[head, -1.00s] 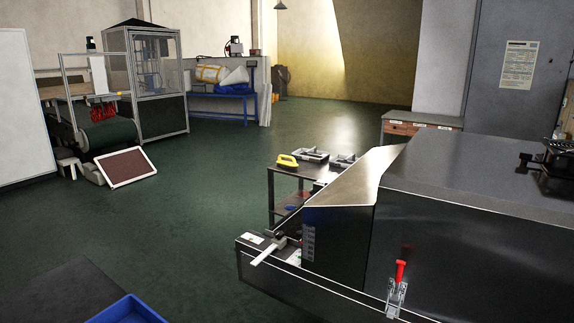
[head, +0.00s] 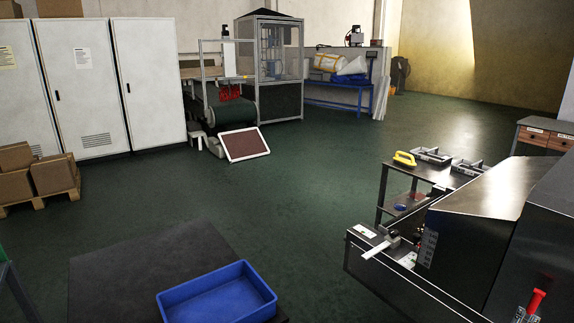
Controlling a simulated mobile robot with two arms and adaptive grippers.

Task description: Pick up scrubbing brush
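A yellow-handled tool that looks like the scrubbing brush (head: 404,159) sits on the near left corner of a dark metal table (head: 428,174), in the right half of the head view. It is small and far off, so its bristles cannot be made out. Neither of my grippers shows in this view.
Grey trays (head: 432,155) lie beside the yellow tool. The dark dryer housing (head: 470,220) fills the right front and partly hides the table. A blue bin (head: 218,292) is at the bottom on a dark surface (head: 150,262). Boxes on a pallet (head: 38,200) stand left. Green floor (head: 310,190) is open between.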

